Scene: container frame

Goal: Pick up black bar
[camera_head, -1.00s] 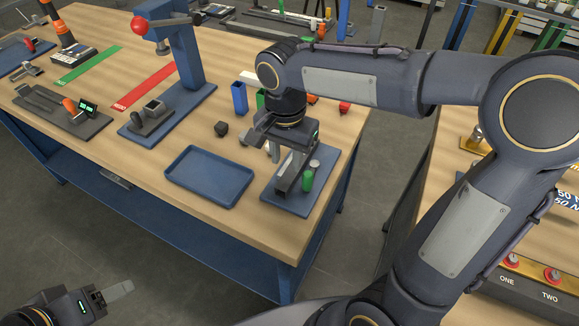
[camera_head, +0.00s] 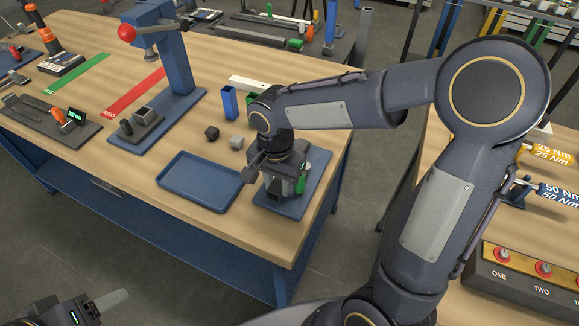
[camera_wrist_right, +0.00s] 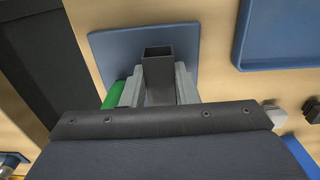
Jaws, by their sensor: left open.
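A dark, hollow square bar (camera_wrist_right: 159,82) stands above a blue base plate (camera_wrist_right: 108,48) in the right wrist view. My right gripper (camera_wrist_right: 160,90) has its two pale grey fingers on either side of the bar, very close to it. I cannot tell whether both fingers press on it. In the head view my right gripper (camera_head: 274,190) points down over the same base plate (camera_head: 292,208), and the arm hides most of the bar. A green part (camera_head: 301,184) is beside the gripper. My left gripper (camera_head: 100,304) is open and low at the left, away from the table.
A blue tray (camera_head: 201,200) lies just left of the base plate. A black block (camera_head: 212,133), a grey block (camera_head: 236,141) and a blue holder (camera_head: 229,103) stand behind. A blue press (camera_head: 178,70) rises further back. The table's front edge is close to the plate.

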